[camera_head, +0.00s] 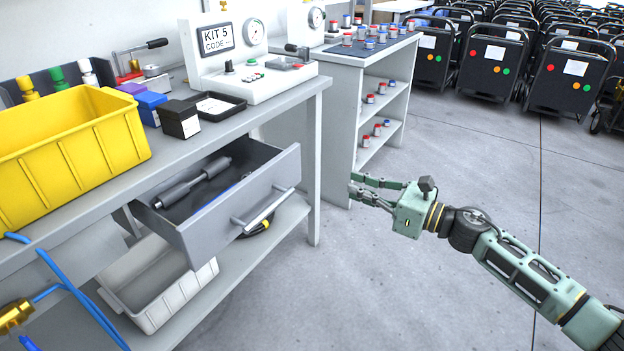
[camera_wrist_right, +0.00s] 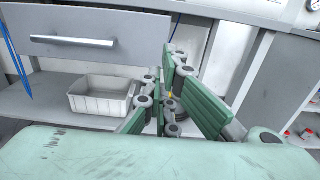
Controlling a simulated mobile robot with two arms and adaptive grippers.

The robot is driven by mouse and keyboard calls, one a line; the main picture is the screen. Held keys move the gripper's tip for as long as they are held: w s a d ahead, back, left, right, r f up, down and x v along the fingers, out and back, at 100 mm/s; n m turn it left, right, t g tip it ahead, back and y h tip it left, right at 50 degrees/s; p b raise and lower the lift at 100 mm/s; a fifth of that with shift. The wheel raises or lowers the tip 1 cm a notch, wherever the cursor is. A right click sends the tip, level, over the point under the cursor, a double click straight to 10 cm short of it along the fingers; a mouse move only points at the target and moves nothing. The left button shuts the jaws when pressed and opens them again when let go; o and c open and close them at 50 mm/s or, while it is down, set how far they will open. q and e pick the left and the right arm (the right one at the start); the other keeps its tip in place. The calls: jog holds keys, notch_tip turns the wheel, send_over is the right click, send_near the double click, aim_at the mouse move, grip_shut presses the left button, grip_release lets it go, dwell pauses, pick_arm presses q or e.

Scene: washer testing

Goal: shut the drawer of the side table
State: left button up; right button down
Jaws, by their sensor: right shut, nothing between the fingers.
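The side table (camera_head: 314,165) is a grey bench on the left in the head view. Its grey drawer (camera_head: 216,215) is pulled out, with a grey cylindrical tool (camera_head: 195,183) lying inside. The drawer's bar handle (camera_head: 265,208) faces right. My right gripper (camera_head: 354,184) is shut and empty, out to the right of the drawer and apart from it. In the right wrist view the drawer front (camera_wrist_right: 120,25) and handle (camera_wrist_right: 72,41) show upper left, with the gripper fingers (camera_wrist_right: 168,80) in the middle. My left gripper is not in view.
A yellow bin (camera_head: 70,150) and a KIT 5 test unit (camera_head: 250,80) stand on the tabletop. A white bin (camera_head: 160,285) is on the lower shelf. A shelf unit (camera_head: 345,130) with small jars stands behind.

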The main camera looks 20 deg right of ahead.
aim_at(298, 166)
jog(key=x, duration=1.3)
jog(key=shift+r, duration=0.1)
jog(key=shift+w+a, duration=0.3)
